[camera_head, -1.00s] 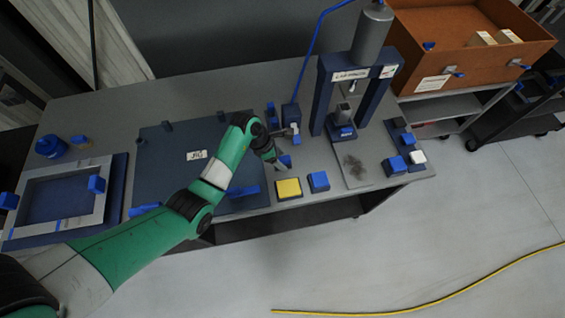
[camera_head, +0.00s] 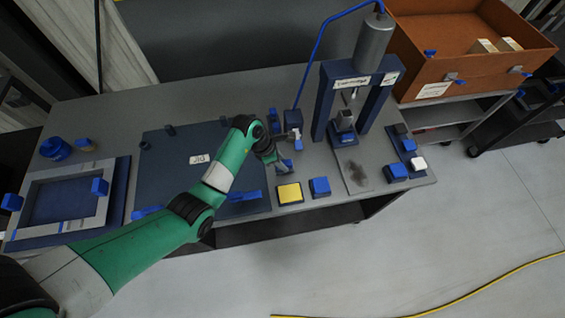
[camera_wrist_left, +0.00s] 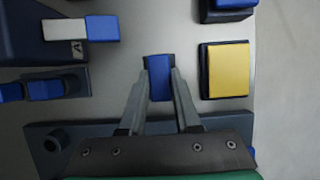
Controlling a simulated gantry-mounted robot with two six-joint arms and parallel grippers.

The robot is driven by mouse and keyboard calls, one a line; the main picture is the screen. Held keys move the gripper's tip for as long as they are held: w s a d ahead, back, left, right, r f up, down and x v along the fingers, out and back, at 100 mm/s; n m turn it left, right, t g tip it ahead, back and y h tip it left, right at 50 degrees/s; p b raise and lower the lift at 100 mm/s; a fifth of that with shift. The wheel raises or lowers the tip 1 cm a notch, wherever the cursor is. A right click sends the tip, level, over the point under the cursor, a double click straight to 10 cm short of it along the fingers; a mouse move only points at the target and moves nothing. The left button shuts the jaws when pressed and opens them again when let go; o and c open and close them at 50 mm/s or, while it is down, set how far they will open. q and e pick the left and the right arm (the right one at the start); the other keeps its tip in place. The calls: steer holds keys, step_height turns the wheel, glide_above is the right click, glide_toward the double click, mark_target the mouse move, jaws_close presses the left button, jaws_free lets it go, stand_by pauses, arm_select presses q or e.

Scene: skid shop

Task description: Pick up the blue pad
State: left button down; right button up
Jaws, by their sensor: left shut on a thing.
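My left gripper (camera_head: 284,169) reaches down over the bench between the blue jig plate and the press. In the left wrist view its two fingers (camera_wrist_left: 159,88) are shut on a small blue pad (camera_wrist_left: 159,77), one finger on each side. In the head view the blue pad (camera_head: 288,163) shows only in part beside the fingers. I cannot tell whether it is clear of the bench. My right gripper is not in view.
A yellow pad (camera_head: 290,194) and another blue block (camera_head: 319,187) sit near the bench's front edge. The press (camera_head: 322,103) stands behind to the right. The jig plate (camera_head: 170,165) lies to the left. An orange bin (camera_head: 470,60) is at the back right.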

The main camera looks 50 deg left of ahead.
mark_target(287, 164)
arm_select(q)
steer(key=r, duration=0.1)
steer(key=r+p, duration=0.2)
steer(key=shift+s+d+r, duration=0.15)
steer(key=shift+s+r, duration=0.1)
steer(key=shift+r, duration=0.15)
steer(key=s+d+r+p, duration=0.6)
steer(key=s+r, duration=0.2)
steer(key=s, duration=0.4)
steer(key=shift+r, duration=0.1)
steer(key=c, duration=1.3)
jaws_free()
steer(key=shift+w, duration=0.1)
jaws_close()
